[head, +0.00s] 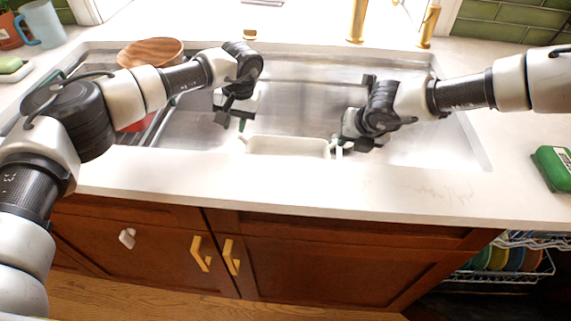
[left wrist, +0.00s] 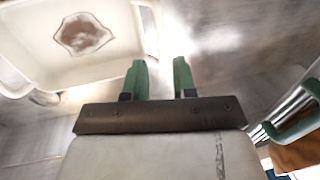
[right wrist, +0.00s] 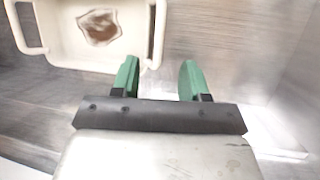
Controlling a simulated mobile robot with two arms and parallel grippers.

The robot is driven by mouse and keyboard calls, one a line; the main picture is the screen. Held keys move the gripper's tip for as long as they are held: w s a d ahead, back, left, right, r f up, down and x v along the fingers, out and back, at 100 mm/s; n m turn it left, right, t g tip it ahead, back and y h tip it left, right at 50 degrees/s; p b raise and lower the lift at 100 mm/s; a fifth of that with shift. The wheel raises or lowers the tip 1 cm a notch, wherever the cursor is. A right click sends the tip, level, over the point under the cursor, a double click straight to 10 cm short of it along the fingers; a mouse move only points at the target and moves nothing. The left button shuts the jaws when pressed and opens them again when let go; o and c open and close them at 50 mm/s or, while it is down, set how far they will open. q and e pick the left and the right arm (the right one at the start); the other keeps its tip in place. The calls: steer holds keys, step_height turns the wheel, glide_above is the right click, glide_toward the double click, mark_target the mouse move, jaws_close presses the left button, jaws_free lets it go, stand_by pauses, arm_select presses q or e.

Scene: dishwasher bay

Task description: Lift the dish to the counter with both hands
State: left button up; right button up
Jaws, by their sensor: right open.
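The dish (head: 290,147) is a cream rectangular pan with a handle at each end, sitting in the sink close to its front wall. A brown stain shows inside it in the left wrist view (left wrist: 110,67) and the right wrist view (right wrist: 75,48). My left gripper (head: 232,122) is open and empty, beside the dish's left end; its green fingers are apart near a handle. My right gripper (head: 341,147) is open at the dish's right end, one finger close to the handle. I cannot tell whether either touches the dish. The dish's front side is partly hidden by the counter edge.
The front counter strip (head: 300,178) is clear. A wooden bowl (head: 150,52) stands at the sink's left over a rack. A green sponge-like item (head: 553,167) lies on the right counter. Gold taps (head: 357,20) stand behind. A dishwasher rack (head: 505,262) with plates is at the lower right.

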mark_target(233, 147)
arm_select(q)
steer(key=f, duration=0.3)
steer(key=a+f, duration=0.1)
steer(key=f, duration=0.2)
steer(key=a+f, duration=0.1)
steer(key=f, duration=0.2)
steer(key=shift+w+f, duration=0.1)
steer(key=shift+f, duration=0.3)
arm_select(e)
steer(key=x, duration=1)
arm_select(q)
steer(key=c, duration=0.5)
arm_select(e)
steer(key=c, duration=0.5)
jaws_close()
arm_select(q)
steer(key=shift+r, duration=0.1)
arm_select(e)
steer(key=shift+r, duration=0.1)
